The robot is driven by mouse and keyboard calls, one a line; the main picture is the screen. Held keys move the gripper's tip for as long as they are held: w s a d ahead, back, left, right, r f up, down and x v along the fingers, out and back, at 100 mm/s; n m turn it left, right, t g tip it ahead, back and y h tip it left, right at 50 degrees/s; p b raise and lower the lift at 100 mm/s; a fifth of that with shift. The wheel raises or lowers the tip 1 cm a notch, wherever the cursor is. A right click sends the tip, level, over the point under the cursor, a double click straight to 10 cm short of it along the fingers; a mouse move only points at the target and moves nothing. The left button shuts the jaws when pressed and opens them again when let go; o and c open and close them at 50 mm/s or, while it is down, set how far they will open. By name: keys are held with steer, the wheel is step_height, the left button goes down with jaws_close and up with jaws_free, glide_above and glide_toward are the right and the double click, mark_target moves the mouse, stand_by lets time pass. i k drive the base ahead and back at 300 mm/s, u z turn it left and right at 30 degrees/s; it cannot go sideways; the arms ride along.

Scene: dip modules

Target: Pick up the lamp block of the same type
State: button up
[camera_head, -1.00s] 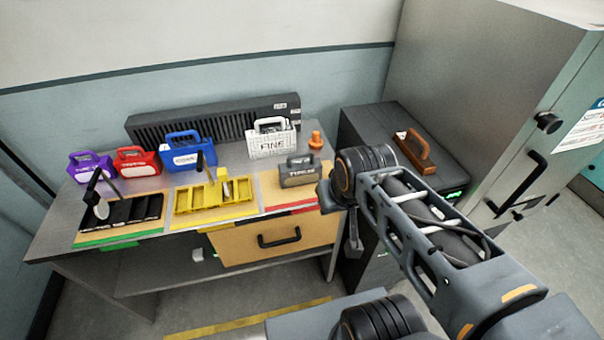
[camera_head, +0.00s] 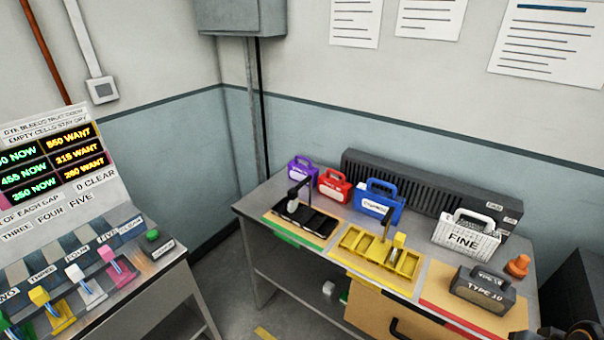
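Several handled blocks stand upright on the grey workbench (camera_head: 250,207). They are a purple block (camera_head: 302,170), a red block (camera_head: 334,186), a blue block (camera_head: 378,202), a white block (camera_head: 466,236) marked FINE and a dark grey block (camera_head: 482,290) marked TYPE 10. The labels on the purple and red blocks are too small to read. I cannot tell which of these is a lamp block. Only a dark bit of what seems to be my arm shows at the lower right corner. My gripper is not in view.
A black tray (camera_head: 304,219) and a yellow tray (camera_head: 380,252) sit along the bench front. An orange knob-like piece (camera_head: 517,266) is at the right. A console (camera_head: 150,262) with coloured levers and a number display (camera_head: 50,160) stands at the left. Grey floor lies between.

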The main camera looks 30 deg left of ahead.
mark_target(297, 171)
steer(key=u, duration=2.25)
steer(key=i, duration=2.05)
steer(key=u, duration=0.15)
